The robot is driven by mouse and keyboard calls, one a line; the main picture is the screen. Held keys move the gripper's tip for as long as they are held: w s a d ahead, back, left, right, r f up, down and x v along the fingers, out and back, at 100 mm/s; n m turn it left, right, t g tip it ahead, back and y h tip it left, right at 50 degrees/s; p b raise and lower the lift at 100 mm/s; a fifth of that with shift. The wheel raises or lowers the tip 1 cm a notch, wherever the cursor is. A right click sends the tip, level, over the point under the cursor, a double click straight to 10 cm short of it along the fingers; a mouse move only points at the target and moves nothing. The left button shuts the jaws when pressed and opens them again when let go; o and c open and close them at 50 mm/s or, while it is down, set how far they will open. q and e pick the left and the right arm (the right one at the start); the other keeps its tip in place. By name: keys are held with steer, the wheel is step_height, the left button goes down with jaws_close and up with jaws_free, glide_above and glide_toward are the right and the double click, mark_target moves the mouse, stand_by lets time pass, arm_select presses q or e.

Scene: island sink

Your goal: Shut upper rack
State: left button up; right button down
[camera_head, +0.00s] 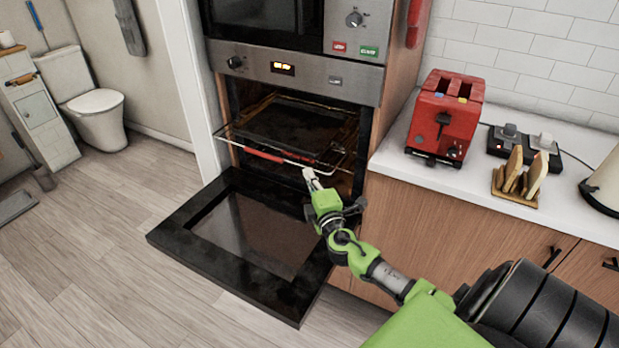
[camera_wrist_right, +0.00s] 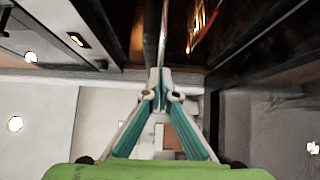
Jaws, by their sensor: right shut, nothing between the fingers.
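The upper rack (camera_head: 228,139) is a wire rack with a red strip along its front bar. In the head view it sticks out of the open oven, above the lowered door. My right gripper (camera_head: 311,177) is shut and empty. It appears close to the right part of the rack's front bar; I cannot tell whether it touches. In the right wrist view the closed fingertips (camera_wrist_right: 160,75) point toward the dark oven opening, with a thin bar running away from them. My left gripper is not in view.
The oven door (camera_head: 185,238) hangs open, low in front of the oven. A red toaster (camera_head: 460,115), a toast holder (camera_head: 518,198) and a kettle (camera_head: 604,184) stand on the counter to the right.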

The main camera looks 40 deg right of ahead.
mark_target(329, 153)
steer(key=w+d+b, duration=0.1)
steer(key=d, duration=0.2)
steer(key=w+d+b, duration=0.2)
steer(key=d, duration=0.2)
steer(key=w+d+b, duration=0.1)
steer(key=d+b, duration=0.1)
steer(key=d, duration=0.2)
steer(key=shift+w+f, duration=0.15)
steer(key=shift+w, duration=0.15)
steer(key=shift+w+d+b, duration=0.1)
steer(key=shift+d+b, duration=0.2)
steer(key=shift+r, duration=0.2)
steer(key=shift+a, duration=0.1)
